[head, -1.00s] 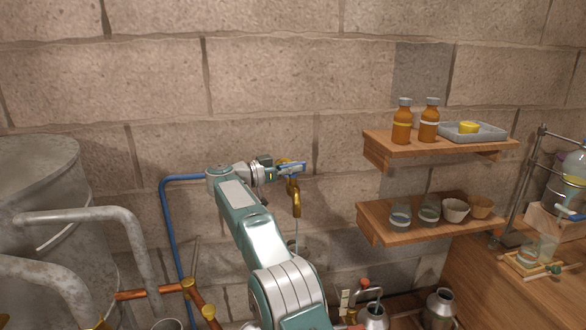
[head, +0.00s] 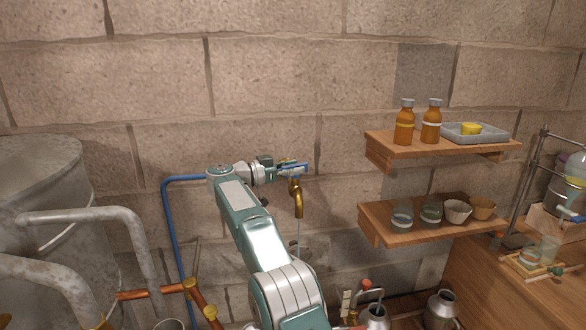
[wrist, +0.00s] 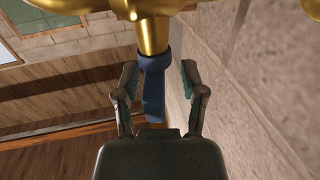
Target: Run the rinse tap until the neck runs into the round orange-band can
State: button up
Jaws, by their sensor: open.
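The brass rinse tap (head: 298,202) sticks out from the block wall, with a thin pale stream below its spout. Its blue lever (wrist: 152,95) hangs from a brass stem between my fingers in the wrist view. My gripper (wrist: 160,70) is open around the lever, with a gap to each finger visible. In the head view my gripper (head: 285,168) is at the top of the tap. Two metal cans, one left (head: 376,319) and one right (head: 440,307), stand low down. I cannot make out an orange band on either. Where the stream lands is hidden.
Two wooden shelves, upper (head: 400,150) and lower (head: 400,240), are right of the tap, holding bottles, a tray and cups. A wooden bench (head: 500,300) is at right. A large grey vessel (head: 40,200) with pipes stands at left. A blue hose (head: 167,230) runs down the wall.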

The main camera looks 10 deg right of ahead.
jog(key=v, duration=0.7)
jog(key=shift+a, duration=0.3)
jog(key=shift+w, duration=0.1)
